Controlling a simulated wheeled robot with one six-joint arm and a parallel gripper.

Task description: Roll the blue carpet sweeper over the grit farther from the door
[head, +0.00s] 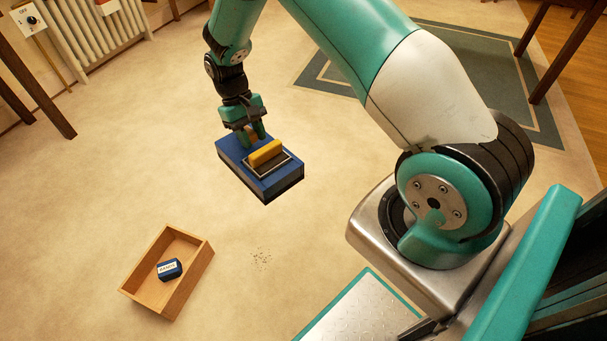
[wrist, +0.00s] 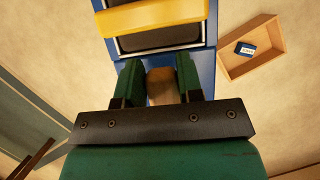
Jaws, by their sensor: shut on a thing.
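The blue carpet sweeper (head: 230,152) has a yellow bar and a dark panel on top. My gripper (head: 252,138) is shut on its wooden handle block at the sweeper's far end. In the wrist view, the green fingers of my gripper (wrist: 160,85) press on both sides of the tan block, with the blue sweeper (wrist: 203,70) beyond. I cannot tell whether the sweeper touches the floor. No second grit patch and no door are clearly seen.
A radiator (head: 92,35) and table legs are at the upper left. A grey-green bordered rug (head: 450,75) lies at the upper right. Carpet between sweeper and grit is clear.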

